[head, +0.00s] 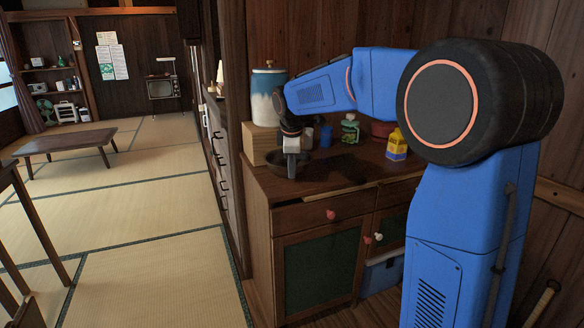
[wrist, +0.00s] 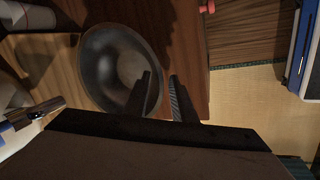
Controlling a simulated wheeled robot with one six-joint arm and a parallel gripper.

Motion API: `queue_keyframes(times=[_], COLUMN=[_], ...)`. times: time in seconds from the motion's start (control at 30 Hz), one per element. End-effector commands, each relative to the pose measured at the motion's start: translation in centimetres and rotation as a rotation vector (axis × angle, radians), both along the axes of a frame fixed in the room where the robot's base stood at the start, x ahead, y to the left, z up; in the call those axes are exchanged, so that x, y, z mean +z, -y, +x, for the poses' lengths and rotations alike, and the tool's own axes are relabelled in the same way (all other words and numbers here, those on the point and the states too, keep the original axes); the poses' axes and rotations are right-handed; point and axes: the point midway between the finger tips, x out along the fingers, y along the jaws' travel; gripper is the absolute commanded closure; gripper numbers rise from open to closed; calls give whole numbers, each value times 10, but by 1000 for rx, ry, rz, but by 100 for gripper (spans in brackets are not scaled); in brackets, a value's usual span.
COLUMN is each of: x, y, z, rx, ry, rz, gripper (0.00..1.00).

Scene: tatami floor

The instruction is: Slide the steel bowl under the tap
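The steel bowl (wrist: 105,70) sits on the wooden counter near its front edge, seen from above in the wrist view. In the head view only part of its dark rim (head: 273,161) shows, behind and left of my gripper (head: 292,168). My gripper points down at the bowl. In the wrist view its two dark fingers (wrist: 161,98) are apart, one over the bowl's inside and one past its rim, with the rim showing between them. I cannot tell whether either finger touches the bowl.
On the counter (head: 345,178) stand a blue-and-white jar (head: 265,95) on a wooden box (head: 262,142), a green bottle (head: 350,128), a yellow carton (head: 396,145) and a red pot (head: 383,129). A wooden post rises left of the counter. Open tatami lies further left.

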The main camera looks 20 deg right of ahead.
Motion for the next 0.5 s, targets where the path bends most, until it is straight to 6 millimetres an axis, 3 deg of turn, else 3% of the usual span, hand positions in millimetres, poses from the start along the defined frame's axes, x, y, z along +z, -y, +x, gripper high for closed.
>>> queue_keyframes(times=[0.17,0.5], x=[11,69], y=[-1,-8], z=[-3,-24], rx=[0,1], ry=[2,3], rz=[0,0], gripper=[76,76])
